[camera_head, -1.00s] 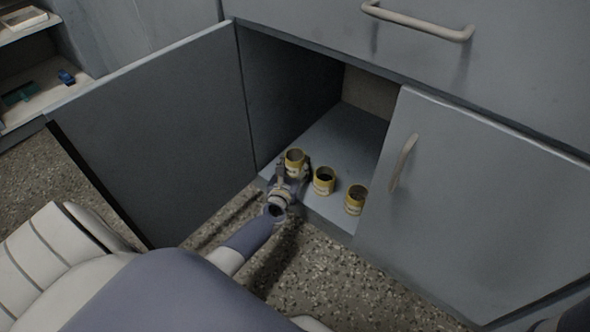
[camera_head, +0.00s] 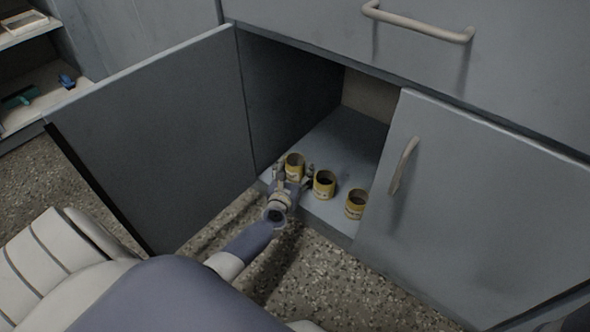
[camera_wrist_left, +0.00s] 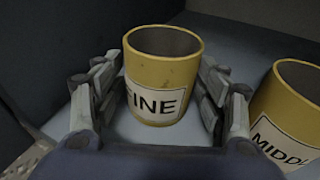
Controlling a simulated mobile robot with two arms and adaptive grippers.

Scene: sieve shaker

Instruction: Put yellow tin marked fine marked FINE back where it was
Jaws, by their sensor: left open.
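The yellow tin marked FINE (camera_head: 294,165) stands upright on the cabinet floor (camera_head: 345,150), at the left end of a row of three tins. In the left wrist view the tin (camera_wrist_left: 163,75) is open-topped and empty, with a white label. My left gripper (camera_head: 293,176) is open, its fingers on either side of this tin. In the wrist view the left gripper (camera_wrist_left: 160,105) shows gaps between the fingers and the tin. My right gripper is not in view.
A yellow tin marked MIDDLE, its label partly cut off (camera_wrist_left: 290,110), stands close on the right; it is the middle tin (camera_head: 324,183) in the head view. A third tin (camera_head: 356,204) stands further right. The open left door (camera_head: 160,130) flanks my arm; the right door (camera_head: 470,200) is shut.

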